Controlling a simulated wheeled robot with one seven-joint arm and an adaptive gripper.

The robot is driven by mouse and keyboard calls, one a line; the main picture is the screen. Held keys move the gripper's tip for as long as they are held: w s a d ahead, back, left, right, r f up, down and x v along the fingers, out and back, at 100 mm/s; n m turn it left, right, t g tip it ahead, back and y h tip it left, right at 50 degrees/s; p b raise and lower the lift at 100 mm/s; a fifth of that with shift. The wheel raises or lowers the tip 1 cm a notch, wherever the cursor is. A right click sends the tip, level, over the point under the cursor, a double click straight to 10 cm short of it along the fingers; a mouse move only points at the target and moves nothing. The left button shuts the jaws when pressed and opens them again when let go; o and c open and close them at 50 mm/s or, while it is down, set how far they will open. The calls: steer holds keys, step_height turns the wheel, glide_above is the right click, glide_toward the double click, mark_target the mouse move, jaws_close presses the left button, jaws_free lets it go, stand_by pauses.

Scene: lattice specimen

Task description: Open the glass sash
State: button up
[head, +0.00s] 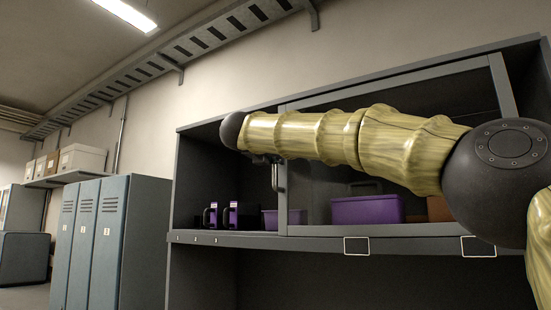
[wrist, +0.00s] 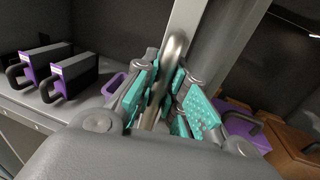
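The glass sash (head: 284,205) is a grey-framed pane across the right part of the cabinet front; its left upright and lower rail show in the head view. A curved metal handle (head: 279,176) stands on its left upright. In the wrist view the handle (wrist: 172,52) runs between the teal pads of my gripper (wrist: 166,90). The pads lie close against the bar on both sides, and the gripper looks shut on it. In the head view my arm crosses in front of the sash and hides its middle; the fingers are mostly hidden there.
Two black-and-purple handled boxes (head: 229,215) stand in the open left bay. A small purple bin (head: 270,219) is beside them. A larger purple box (head: 367,209) and a brown box (head: 439,208) stand behind the sash. Grey lockers (head: 118,240) stand to the left.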

steer(key=o, duration=0.4)
steer(key=shift+s+r, duration=0.25)
steer(key=shift+s, duration=0.05)
steer(key=shift+o, duration=0.2)
steer(key=shift+w+f, duration=0.15)
steer(key=v, duration=1.2)
